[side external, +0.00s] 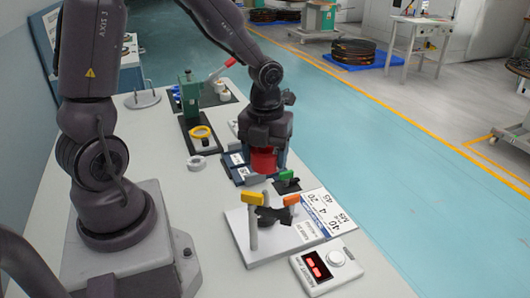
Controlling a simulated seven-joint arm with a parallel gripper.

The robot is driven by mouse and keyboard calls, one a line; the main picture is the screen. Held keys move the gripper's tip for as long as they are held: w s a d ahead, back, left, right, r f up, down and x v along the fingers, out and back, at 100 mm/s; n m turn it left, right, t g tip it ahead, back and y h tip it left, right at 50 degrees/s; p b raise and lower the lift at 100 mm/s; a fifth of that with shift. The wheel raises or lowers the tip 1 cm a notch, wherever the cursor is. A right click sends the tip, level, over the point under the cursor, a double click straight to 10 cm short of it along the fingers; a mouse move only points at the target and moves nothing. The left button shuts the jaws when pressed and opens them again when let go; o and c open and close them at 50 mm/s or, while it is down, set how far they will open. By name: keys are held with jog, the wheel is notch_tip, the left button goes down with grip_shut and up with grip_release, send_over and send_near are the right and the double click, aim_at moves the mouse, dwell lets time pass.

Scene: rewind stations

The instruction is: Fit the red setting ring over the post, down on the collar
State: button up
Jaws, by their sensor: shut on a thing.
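My gripper (264,146) points down over the table, a little right of the picture's middle. It is shut on the red setting ring (263,161), which shows as a short red band directly under the gripper body. The ring is above a dark blue tray (237,172), and I cannot tell the gap beneath it. The ring's hole is hidden from this side. I cannot make out the post or its collar for certain; the gripper and ring hide part of the area below.
A white board (240,250) with yellow and orange-topped levers and a black piece stands in front. A box with a red display (317,265) is at the front right. A green press (190,95), yellow ring (200,132) and pale ring (197,162) are behind left.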

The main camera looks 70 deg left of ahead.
send_over(266, 203)
jog(key=a, duration=0.1)
jog(key=shift+w+a+f, duration=0.1)
jog(key=shift+f, duration=1.35)
jog(key=shift+w+f, duration=0.1)
jog(key=shift+f, duration=1.3)
jog(key=shift+f, duration=4)
jog(key=o, duration=1)
jog(key=shift+o, duration=0.2)
notch_tip(266, 203, up, 13)
